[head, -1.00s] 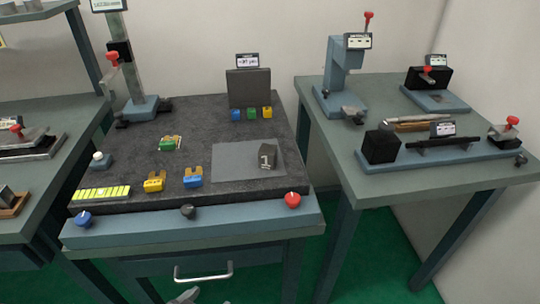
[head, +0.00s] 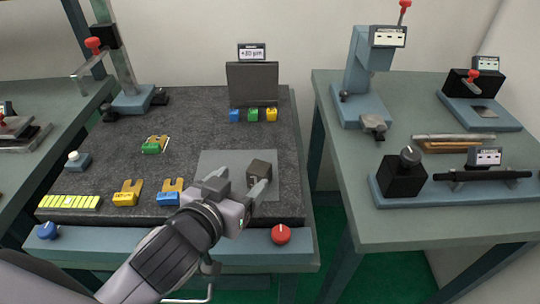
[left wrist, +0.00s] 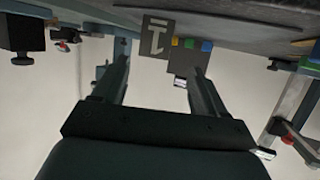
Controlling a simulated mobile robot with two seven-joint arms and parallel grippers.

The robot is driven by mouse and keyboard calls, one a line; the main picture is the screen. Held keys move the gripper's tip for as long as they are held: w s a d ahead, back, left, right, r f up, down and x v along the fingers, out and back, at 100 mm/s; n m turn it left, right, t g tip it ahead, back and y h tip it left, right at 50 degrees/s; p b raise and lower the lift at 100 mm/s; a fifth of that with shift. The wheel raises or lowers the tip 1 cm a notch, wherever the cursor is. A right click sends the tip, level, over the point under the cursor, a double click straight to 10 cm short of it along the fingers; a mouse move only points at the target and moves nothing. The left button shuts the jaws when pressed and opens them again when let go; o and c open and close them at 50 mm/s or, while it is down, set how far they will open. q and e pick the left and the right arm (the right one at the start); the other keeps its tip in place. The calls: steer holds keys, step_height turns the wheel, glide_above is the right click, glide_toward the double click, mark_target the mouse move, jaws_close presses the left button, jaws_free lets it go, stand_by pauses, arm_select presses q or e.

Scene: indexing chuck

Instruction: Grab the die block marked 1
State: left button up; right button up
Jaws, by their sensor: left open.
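The die block (head: 259,170) is a small dark grey block on the grey pad (head: 215,160) on the granite plate. In the left wrist view the die block (left wrist: 157,37) shows a light "1" on its face. My left gripper (head: 240,184) reaches in from the lower left, just in front of the block. Its jaws are open and empty. In the left wrist view the block appears ahead, in the gap between the fingers (left wrist: 160,62), with no visible contact. The gripper hides part of the pad. My right gripper is out of view.
Small yellow (head: 127,193), blue (head: 169,193) and green (head: 152,147) pieces sit left of the pad. A dark upright block (head: 252,84) stands behind, with small coloured pieces before it. A red knob (head: 281,235) is on the front edge.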

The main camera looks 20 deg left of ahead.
mark_target(257, 170)
arm_select(q)
steer(key=shift+x, duration=0.75)
steer(key=shift+d+x, duration=0.25)
steer(key=shift+x, duration=1.2)
steer(key=shift+d+x, duration=0.25)
steer(key=shift+x, duration=1.15)
jaws_close()
steer(key=shift+r, duration=0.15)
